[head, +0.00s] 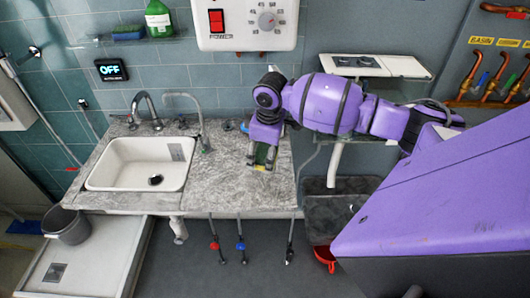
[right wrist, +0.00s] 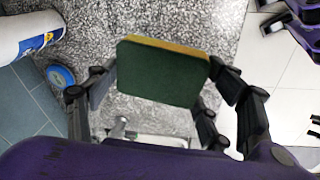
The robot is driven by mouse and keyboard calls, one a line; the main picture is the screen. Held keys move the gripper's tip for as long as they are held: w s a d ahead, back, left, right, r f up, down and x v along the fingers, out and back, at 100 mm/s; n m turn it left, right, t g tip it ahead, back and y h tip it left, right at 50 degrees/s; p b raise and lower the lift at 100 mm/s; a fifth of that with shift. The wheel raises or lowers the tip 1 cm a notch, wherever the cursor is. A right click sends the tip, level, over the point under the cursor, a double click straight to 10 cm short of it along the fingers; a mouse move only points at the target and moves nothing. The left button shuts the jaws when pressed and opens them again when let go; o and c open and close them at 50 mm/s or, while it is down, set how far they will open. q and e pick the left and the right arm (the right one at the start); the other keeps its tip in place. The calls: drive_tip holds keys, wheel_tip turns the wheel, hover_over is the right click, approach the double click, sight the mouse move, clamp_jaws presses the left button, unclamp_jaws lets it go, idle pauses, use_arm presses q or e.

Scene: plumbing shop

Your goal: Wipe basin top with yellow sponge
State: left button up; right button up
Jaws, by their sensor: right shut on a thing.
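The yellow sponge (right wrist: 160,72) has a dark green pad and a yellow edge. My right gripper (right wrist: 160,85) is shut on it, with fingers on both sides of it in the right wrist view. In the head view the right gripper (head: 264,150) is over the right part of the grey stone basin top (head: 225,185), and a bit of the sponge (head: 262,158) shows between the fingers. I cannot tell whether the sponge touches the surface. The white sink (head: 125,175) is set in the left part of the top.
A curved faucet (head: 148,108) and a second spout (head: 188,97) stand behind the sink. A blue round item (right wrist: 61,76) and a white container (right wrist: 25,35) are near the right gripper. A white heater box (head: 246,22) hangs above. A grey bucket (head: 66,226) stands at left.

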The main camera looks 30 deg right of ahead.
drive_tip(key=s+a+r, duration=0.5)
drive_tip(key=s+r, duration=0.2)
drive_tip(key=s, duration=0.1)
drive_tip(key=shift+r, duration=0.3)
drive_tip(key=shift+a, duration=0.1)
idle(0.8)
